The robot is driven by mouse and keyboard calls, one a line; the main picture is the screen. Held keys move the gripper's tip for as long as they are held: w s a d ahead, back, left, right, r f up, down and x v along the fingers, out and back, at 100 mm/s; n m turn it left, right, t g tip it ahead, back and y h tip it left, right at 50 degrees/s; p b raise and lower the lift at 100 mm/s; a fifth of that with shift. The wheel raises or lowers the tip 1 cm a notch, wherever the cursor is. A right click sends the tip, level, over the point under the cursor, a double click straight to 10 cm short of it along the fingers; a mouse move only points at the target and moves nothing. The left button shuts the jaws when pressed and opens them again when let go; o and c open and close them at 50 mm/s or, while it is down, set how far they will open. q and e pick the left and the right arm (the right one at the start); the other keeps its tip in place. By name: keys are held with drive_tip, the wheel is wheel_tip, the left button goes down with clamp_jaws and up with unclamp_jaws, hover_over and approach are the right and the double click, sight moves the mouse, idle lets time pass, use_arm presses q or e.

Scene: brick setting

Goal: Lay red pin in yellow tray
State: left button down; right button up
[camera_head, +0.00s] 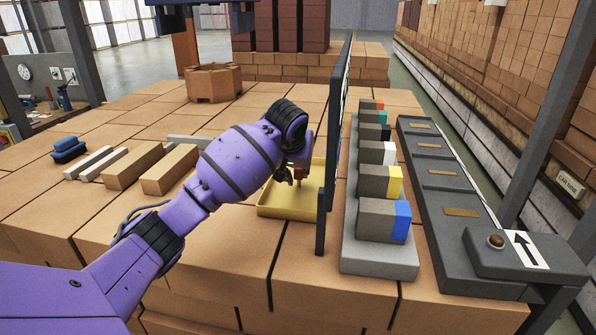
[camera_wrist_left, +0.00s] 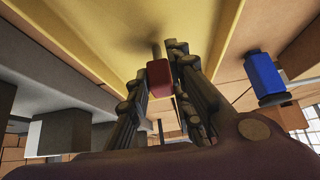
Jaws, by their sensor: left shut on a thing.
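My left gripper (camera_head: 290,174) reaches over the yellow tray (camera_head: 268,210), close to the dark upright panel. In the left wrist view, its fingers (camera_wrist_left: 162,85) are closed on the red pin (camera_wrist_left: 158,78), with the yellow tray (camera_wrist_left: 85,35) behind it. The pin's red end shows between the fingers; the fingers hide much of the rest. A small bit of red also shows at the gripper in the head view. I cannot tell whether the pin touches the tray. My right gripper is not in view.
The dark panel (camera_head: 337,130) stands just right of the tray. Beyond it is a grey rack (camera_head: 378,262) of blocks with coloured ends. Wooden blocks (camera_head: 133,165) and blue pieces (camera_head: 68,150) lie to the left. A brown octagonal piece (camera_head: 213,82) stands at the back.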

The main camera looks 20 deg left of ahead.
use_arm(q)
drive_tip(key=shift+f, duration=0.1)
drive_tip(key=c, duration=1.6)
unclamp_jaws()
drive_tip(key=shift+f, duration=0.1)
drive_tip(key=shift+r, duration=0.25)
drive_tip(key=v, duration=1.2)
